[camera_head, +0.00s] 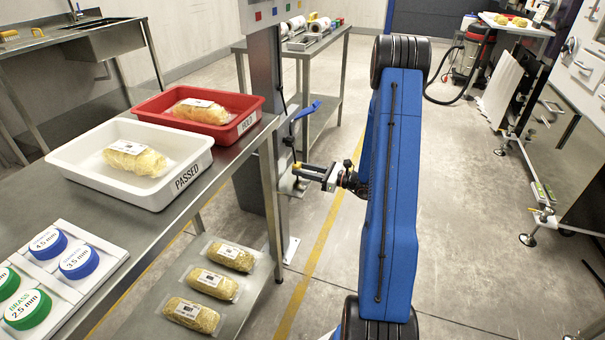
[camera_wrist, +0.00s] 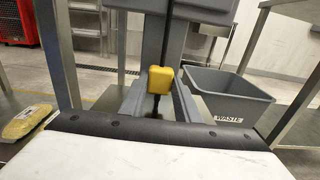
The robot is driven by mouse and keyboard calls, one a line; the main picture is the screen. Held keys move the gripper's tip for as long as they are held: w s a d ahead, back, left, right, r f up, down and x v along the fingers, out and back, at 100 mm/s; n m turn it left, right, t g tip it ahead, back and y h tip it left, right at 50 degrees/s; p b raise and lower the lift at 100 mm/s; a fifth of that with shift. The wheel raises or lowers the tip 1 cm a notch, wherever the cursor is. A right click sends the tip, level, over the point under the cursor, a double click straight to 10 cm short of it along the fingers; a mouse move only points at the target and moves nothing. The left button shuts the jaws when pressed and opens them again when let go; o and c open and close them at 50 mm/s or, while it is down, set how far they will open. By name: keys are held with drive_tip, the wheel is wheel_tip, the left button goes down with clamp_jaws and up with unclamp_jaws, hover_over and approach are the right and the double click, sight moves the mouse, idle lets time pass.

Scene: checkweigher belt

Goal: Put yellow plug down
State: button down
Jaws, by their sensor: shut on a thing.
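The yellow plug (camera_wrist: 160,80) shows in the middle of the wrist view, in front of a grey post, with a dark stem or cord above and below it. In the head view a small yellow part (camera_head: 297,165) shows at the tips of my gripper (camera_head: 303,171). My gripper is shut on the plug, close beside the grey post (camera_head: 266,110) and its bracket. Whether the plug touches the bracket cannot be told.
A steel table with a white PASSED tray (camera_head: 178,190) and a red tray (camera_head: 255,103) stands at left. A grey WASTE bin (camera_wrist: 228,98) stands right of the plug. Open floor lies to the right.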

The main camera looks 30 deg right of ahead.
drive_tip(key=shift+f, duration=0.7)
drive_tip(key=shift+f, duration=0.55)
drive_tip(key=c, duration=1.3)
unclamp_jaws()
drive_tip(key=shift+s+a+f, duration=0.1)
drive_tip(key=shift+f, duration=0.05)
drive_tip(key=shift+c, duration=0.2)
